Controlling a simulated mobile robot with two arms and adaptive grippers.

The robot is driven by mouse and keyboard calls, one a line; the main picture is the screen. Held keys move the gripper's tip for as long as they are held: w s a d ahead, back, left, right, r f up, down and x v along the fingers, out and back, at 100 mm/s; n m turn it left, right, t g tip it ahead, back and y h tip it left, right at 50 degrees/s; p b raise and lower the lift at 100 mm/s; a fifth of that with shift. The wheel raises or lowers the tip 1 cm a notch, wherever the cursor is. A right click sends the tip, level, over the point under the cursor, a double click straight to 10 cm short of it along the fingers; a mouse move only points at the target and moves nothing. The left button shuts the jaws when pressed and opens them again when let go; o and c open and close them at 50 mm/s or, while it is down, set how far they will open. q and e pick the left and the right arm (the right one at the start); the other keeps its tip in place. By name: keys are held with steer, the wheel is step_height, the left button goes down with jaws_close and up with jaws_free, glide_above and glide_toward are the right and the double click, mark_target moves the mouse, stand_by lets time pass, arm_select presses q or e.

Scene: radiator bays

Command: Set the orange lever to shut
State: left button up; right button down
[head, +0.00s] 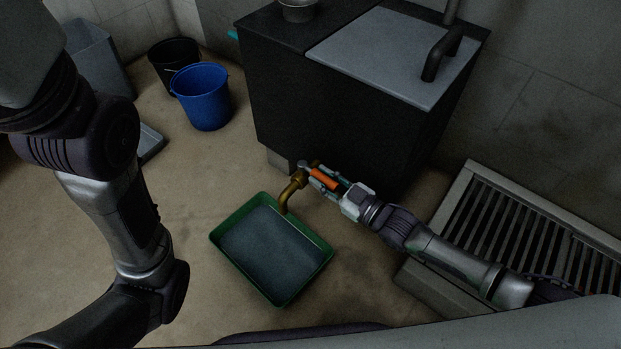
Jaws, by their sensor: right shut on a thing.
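The orange lever (324,179) sits by a brass tap (292,190) low at the front of a dark cabinet. My right gripper (318,178) is shut on the orange lever, its fingers along both sides of it. The tap's spout bends down over a green tray (222,241) that holds dark water or a grey bottom; I cannot tell which. Whether the lever stands at open or shut is too small to tell. My left arm comes in from the left, but its gripper is out of view.
The dark cabinet (290,90) has a grey top plate (380,50) with a bent pipe. A blue bucket (203,100) and a black bucket (165,56) stand at the back left. A slatted grate (530,240) lies at the right. Floor left of the tray is clear.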

steer(key=c, duration=0.9)
jaws_free()
steer(key=v, duration=1.2)
steer(key=shift+a, duration=0.1)
